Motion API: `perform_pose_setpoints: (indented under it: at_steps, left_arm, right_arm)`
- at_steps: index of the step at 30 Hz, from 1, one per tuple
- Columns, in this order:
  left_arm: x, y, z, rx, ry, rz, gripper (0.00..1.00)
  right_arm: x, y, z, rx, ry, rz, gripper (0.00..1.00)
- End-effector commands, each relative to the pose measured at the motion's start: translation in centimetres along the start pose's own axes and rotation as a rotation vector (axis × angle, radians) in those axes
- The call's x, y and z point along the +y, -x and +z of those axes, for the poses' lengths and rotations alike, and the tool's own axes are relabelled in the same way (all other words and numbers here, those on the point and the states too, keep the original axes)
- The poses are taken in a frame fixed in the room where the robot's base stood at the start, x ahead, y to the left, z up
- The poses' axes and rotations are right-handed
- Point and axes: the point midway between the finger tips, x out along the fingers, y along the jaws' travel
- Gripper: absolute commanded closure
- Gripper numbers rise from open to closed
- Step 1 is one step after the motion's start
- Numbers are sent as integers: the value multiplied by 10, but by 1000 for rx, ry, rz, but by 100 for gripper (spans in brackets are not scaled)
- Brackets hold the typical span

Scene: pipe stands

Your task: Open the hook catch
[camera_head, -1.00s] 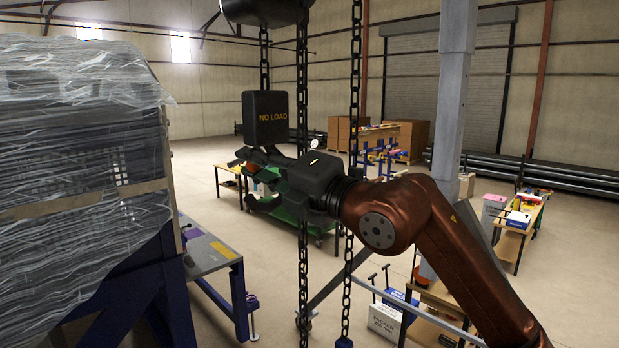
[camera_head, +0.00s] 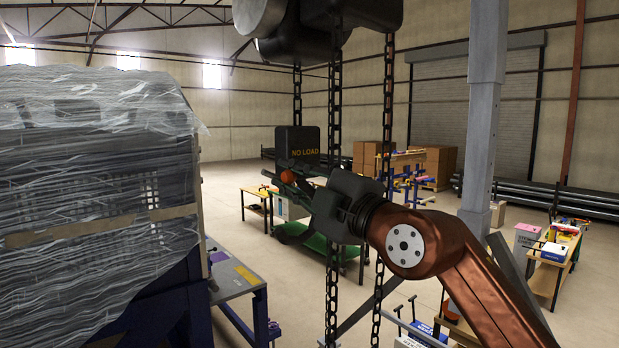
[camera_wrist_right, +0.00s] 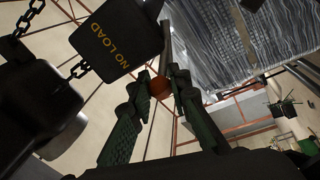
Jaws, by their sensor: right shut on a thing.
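The black block marked NO LOAD (camera_head: 297,142) hangs on a chain in the middle of the head view. It also shows at the upper left of the wrist view (camera_wrist_right: 115,38). A small orange-red ball knob (camera_head: 287,177) sits just below the block. My right gripper (camera_head: 290,181) reaches it from the right, with its fingers beside the knob. In the right wrist view the knob (camera_wrist_right: 158,88) sits between the two dark green fingertips, and the gripper is shut on it. The hook and its catch are hard to make out behind the fingers. My left gripper is not in view.
Dark chains (camera_head: 334,200) hang close to my right gripper and wrist. A dark hoist body (camera_head: 350,12) is overhead. A plastic-wrapped stack (camera_head: 95,170) stands at left.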

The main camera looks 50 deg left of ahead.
Motion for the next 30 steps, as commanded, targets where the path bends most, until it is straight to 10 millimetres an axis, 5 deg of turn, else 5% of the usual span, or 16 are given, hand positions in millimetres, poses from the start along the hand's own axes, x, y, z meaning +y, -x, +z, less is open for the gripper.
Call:
perform_pose_setpoints:
  at_steps: [15, 16, 18, 24, 30]
  left_arm:
    - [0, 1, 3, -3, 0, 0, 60]
    - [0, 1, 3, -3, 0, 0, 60]
    - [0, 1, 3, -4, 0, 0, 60]
    - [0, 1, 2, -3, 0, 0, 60]
    - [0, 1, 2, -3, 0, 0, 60]
  right_arm:
    - [-2, -4, -4, 6, -20, -4, 100]
    - [-2, -4, -4, 6, -20, -4, 82]
    - [-2, -4, -4, 6, -20, -4, 77]
    - [-2, -3, -4, 6, -20, -4, 64]
    - [-1, -3, -4, 7, -20, -3, 64]
